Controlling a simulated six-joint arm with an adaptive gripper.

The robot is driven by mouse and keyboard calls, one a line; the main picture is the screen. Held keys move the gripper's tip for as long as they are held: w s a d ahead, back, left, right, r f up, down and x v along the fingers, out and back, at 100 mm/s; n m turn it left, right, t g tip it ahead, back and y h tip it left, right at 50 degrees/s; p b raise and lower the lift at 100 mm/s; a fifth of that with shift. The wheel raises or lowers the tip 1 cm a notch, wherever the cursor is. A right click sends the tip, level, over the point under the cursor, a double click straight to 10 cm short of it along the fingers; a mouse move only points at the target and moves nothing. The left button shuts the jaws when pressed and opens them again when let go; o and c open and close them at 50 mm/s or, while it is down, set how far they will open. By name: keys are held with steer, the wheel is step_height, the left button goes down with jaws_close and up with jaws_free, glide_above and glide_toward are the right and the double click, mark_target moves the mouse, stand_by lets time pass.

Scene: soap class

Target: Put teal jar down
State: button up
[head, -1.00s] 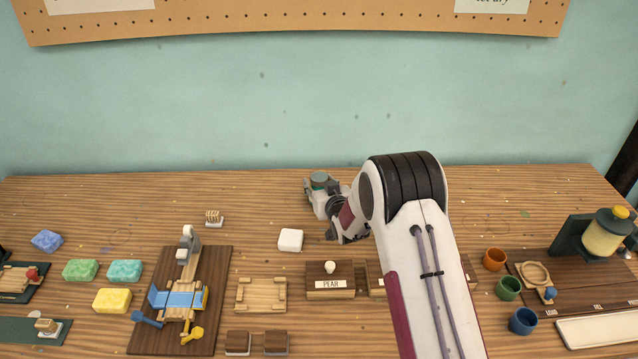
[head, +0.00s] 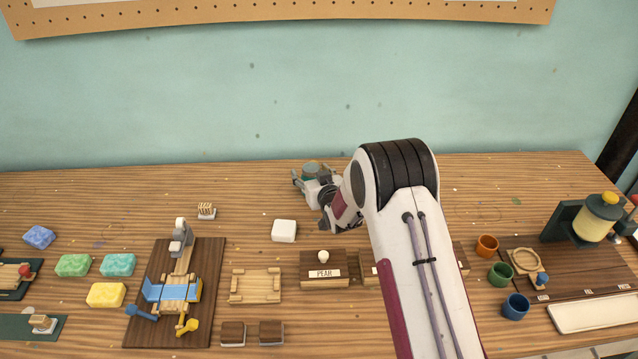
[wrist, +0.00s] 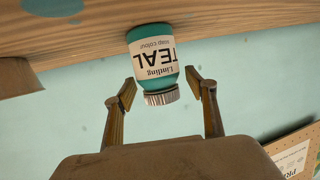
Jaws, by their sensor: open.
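The teal jar (wrist: 152,62) has a white label reading TEAL and a ribbed metal lid. In the wrist view it appears upside down, with its base against the wooden table (wrist: 225,18), so it stands upright there. My gripper (wrist: 162,88) is open, with one finger on each side of the jar near its lid and a visible gap on both sides. In the head view the jar (head: 312,168) shows only in part at the back of the table, behind my gripper (head: 306,180).
A white block (head: 284,231) lies in front and to the left of my gripper. A wooden box marked PEAR (head: 324,272) is nearer. The table left of the jar is clear.

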steer(key=v, duration=1.2)
stand_by(0.4)
stand_by(0.7)
steer(key=s+d+r+m+g+h, duration=0.15)
steer(key=s+d+r, duration=0.25)
steer(key=s+r, duration=0.4)
steer(key=s+d+r+g+h, duration=0.2)
steer(key=s+d+r+g, duration=0.15)
steer(key=s+r, duration=0.45)
steer(key=s+d+r+g, duration=0.1)
steer(key=s, duration=1.3)
steer(key=s+d+r+m+g, duration=0.1)
steer(key=s+d+g, duration=0.1)
steer(key=s, duration=1.3)
steer(key=shift+s+d+r+g, duration=0.15)
steer(key=shift+s+d+g, duration=0.1)
steer(key=shift+d+g, duration=0.1)
